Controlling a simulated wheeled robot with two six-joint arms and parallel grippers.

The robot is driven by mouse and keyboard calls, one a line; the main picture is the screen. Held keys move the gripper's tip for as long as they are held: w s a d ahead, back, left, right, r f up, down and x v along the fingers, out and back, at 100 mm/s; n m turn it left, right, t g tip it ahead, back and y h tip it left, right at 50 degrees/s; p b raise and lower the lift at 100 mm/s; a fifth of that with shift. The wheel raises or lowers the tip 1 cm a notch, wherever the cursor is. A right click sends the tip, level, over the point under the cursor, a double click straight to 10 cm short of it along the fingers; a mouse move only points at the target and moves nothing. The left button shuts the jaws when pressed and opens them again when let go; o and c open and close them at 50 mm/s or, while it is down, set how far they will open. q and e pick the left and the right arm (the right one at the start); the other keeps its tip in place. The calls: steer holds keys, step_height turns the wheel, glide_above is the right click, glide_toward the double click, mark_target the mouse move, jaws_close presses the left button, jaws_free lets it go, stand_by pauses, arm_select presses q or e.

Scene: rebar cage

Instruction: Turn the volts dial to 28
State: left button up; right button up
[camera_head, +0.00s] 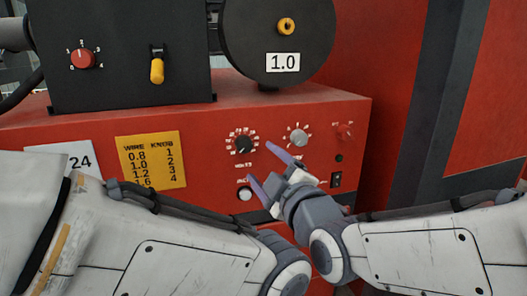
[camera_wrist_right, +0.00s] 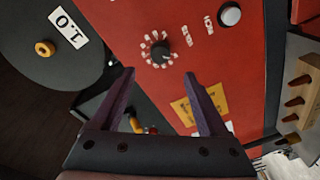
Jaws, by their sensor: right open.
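The volts dial (camera_head: 243,143) is a black knob ringed by white marks on the front of the red machine. Its setting is too small to read. It also shows in the right wrist view (camera_wrist_right: 160,51), just beyond the fingertips. My right gripper (camera_head: 261,165) is open and empty, its two purple fingers pointing at the panel, just right of and below the dial in the head view. In the right wrist view the fingers (camera_wrist_right: 159,74) are spread to either side of the dial's line, apart from it. My left gripper is not in view.
A grey knob (camera_head: 298,135), a red knob (camera_head: 344,131), a white button (camera_head: 244,194) and a rocker switch (camera_head: 336,180) surround the dial. A yellow wire chart (camera_head: 150,160) and a white card ending in 24 (camera_head: 62,160) are at left. A black box (camera_head: 125,60) stands on top.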

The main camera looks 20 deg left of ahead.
mark_target(246, 148)
steer(key=p+x, duration=0.3)
steer(key=x, duration=0.5)
steer(key=shift+w+p, duration=0.1)
steer(key=shift+p, duration=0.2)
steer(key=shift+w+a, duration=0.35)
jaws_close()
steer(key=shift+f, duration=0.15)
